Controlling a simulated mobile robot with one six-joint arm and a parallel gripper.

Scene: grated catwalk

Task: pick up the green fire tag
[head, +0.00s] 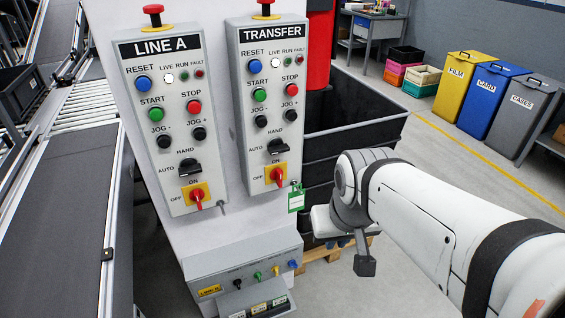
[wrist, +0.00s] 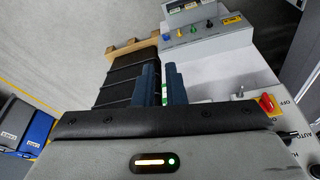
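The green fire tag (head: 296,198) is a small green-and-white card. It hangs at the lower right edge of the TRANSFER control box (head: 268,100), below its red-and-yellow switch. My gripper (head: 337,242) is low and to the right of the tag in the head view, mostly hidden by its own wrist. In the wrist view my gripper (wrist: 161,72) points its two dark blue fingers toward the console, with a narrow gap between them. A green-and-white sliver of the tag (wrist: 165,93) shows in that gap. I cannot see either finger touching it.
The LINE A control box (head: 165,115) stands left of the TRANSFER box on the same pale cabinet. A lower console (head: 245,275) with small coloured knobs juts out below. A black crate stack (head: 355,115) stands behind my arm. A conveyor (head: 65,220) runs at left.

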